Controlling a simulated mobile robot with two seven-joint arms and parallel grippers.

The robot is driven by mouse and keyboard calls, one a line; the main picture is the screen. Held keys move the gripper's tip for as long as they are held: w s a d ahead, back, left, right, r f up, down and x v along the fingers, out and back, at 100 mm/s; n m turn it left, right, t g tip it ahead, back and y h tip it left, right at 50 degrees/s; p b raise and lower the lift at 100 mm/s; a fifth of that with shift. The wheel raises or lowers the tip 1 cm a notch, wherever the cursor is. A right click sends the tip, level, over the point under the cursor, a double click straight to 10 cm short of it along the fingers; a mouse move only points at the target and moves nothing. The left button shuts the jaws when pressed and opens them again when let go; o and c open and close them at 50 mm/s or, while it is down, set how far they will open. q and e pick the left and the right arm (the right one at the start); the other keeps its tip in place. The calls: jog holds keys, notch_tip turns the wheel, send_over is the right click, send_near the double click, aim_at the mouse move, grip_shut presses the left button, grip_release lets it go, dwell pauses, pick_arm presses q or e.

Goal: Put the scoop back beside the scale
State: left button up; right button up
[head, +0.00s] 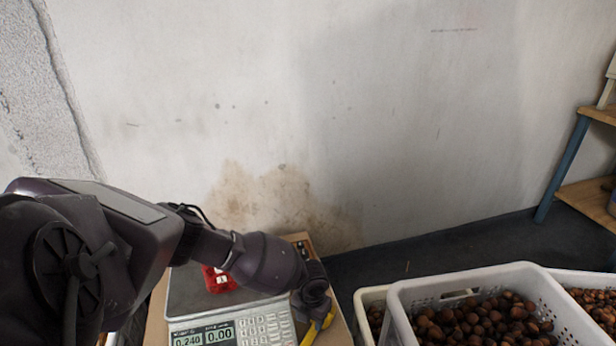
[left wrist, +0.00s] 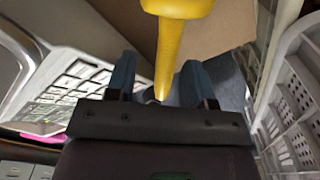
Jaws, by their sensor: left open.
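The yellow scoop (head: 311,334) lies just right of the scale (head: 182,301), on the brown surface, partly hidden by my left arm. In the left wrist view the scoop's handle (left wrist: 169,55) runs between the two open fingers of my left gripper (left wrist: 160,65). The fingers stand apart on either side of it, with gaps visible. In the head view my left gripper (head: 322,312) is over the scoop and mostly hidden by its own wrist. The scale's keypad side also shows in the left wrist view (left wrist: 82,84). My right gripper is in neither view.
A red item (head: 218,281) sits on the scale's pan. A white crate of chestnuts (head: 553,298) stands to the right, with other crates beside it; a crate wall is close in the left wrist view (left wrist: 297,125). A shelf (head: 571,150) stands at far right.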

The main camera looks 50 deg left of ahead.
aim_at(312, 327)
pick_arm(q)
notch_tip(312, 327, up, 10)
jog(key=p, duration=0.2)
jog(key=shift+p, duration=0.35)
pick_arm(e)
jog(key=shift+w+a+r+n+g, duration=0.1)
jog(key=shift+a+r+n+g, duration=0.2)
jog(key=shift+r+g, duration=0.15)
pick_arm(q)
jog(key=shift+w+f, duration=0.1)
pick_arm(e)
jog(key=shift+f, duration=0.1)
